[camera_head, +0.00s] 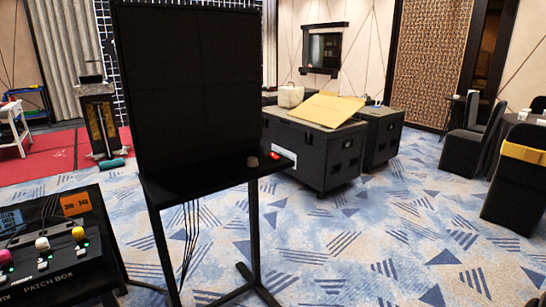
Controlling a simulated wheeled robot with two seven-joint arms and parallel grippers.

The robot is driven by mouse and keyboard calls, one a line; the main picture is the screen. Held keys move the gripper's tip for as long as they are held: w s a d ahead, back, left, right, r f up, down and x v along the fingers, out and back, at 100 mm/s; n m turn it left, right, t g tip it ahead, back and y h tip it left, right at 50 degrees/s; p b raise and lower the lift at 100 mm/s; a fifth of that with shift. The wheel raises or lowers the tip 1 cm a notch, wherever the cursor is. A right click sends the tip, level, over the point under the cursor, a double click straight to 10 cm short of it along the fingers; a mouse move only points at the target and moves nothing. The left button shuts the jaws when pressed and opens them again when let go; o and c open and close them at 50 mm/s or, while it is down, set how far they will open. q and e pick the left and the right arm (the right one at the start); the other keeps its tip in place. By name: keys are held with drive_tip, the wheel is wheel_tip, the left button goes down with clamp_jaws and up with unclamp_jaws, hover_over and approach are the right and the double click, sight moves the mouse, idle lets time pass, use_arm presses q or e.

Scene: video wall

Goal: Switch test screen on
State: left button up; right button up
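The test screen (190,85) is a large dark panel on a black stand and shows no picture. A narrow black shelf (205,178) sits at its lower edge. On the shelf's right part is a small brownish rounded object (253,162). A small red item (274,155), perhaps a switch, shows at the shelf's right end; its exact form is too small to tell. Cables hang below the shelf. Neither of my grippers is in view.
A patch box (45,265) with pink, white and yellow knobs stands on a dark table at lower left. Black cases (315,150) stand behind the shelf at right. Covered chairs (470,145) are at far right. The patterned carpet (390,245) is clear at lower right.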

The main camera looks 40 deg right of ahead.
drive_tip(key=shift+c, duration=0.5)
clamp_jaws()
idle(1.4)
